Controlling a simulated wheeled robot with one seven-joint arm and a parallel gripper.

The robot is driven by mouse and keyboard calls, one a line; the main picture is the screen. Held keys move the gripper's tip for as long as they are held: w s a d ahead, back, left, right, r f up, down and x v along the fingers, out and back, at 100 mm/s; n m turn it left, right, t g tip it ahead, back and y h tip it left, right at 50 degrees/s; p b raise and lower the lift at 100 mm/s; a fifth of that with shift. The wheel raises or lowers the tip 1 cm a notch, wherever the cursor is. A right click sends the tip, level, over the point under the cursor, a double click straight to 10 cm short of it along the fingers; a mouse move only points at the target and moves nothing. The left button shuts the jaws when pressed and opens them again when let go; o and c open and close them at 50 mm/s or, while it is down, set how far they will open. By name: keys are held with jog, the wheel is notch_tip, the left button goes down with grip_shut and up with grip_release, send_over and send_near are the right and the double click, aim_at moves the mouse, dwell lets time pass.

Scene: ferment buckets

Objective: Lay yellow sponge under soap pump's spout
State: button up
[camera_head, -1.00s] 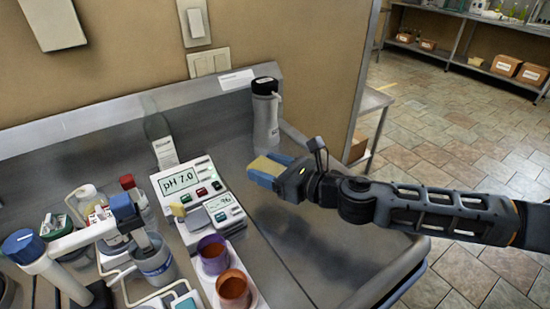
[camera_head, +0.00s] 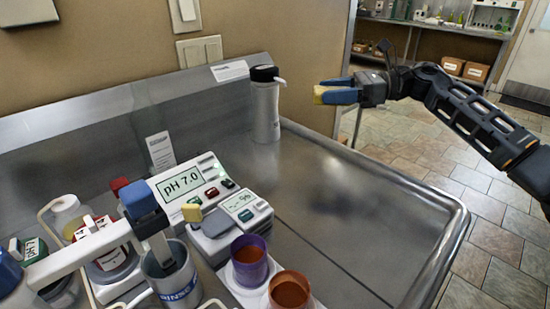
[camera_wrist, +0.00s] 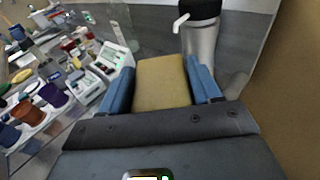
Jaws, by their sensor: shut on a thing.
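The yellow sponge (camera_head: 338,95) is held between the blue fingers of my gripper (camera_head: 336,90), which is shut on it. In the wrist view the sponge (camera_wrist: 163,83) lies flat between both fingers (camera_wrist: 161,90). The soap pump (camera_head: 265,108) is a grey-white bottle with a black top and a white spout. It stands upright at the back of the metal bench, and its spout points right. My gripper is to the right of the pump at about spout height, apart from it. In the wrist view the pump (camera_wrist: 200,45) stands just beyond the sponge.
The bench (camera_head: 340,200) is clear to the right of the pump. A pH meter (camera_head: 190,190), cups (camera_head: 250,262) and a rinse beaker (camera_head: 172,275) crowd the left. A raised back ledge (camera_head: 120,110) runs behind the pump.

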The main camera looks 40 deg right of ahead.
jog(key=shift+s+d+r, duration=0.1)
jog(key=shift+s+d, duration=0.35)
jog(key=shift+d, duration=0.1)
jog(key=w+a+f+p, duration=0.1)
jog(key=w+a+f, duration=0.1)
jog(key=w+f, duration=0.1)
jog(key=w+a+f+p, duration=0.1)
jog(key=w+a+f, duration=0.1)
jog(key=w+f, duration=0.1)
jog(key=w+a+f+p, duration=0.1)
jog(key=w+a+f, duration=0.2)
jog(key=f, duration=0.1)
jog(key=shift+f, duration=0.4)
jog(key=shift+f+b, duration=0.35)
jog(key=shift+b, duration=0.3)
jog(key=o, duration=0.7)
jog(key=shift+o, duration=0.2)
jog(key=shift+r, duration=0.15)
jog(key=shift+r+p, duration=0.25)
jog(key=shift+p, duration=0.3)
jog(key=b+v, duration=0.2)
jog(key=v, duration=1)
jog(key=shift+w+d+f, duration=0.1)
jog(key=shift+w+d, duration=0.05)
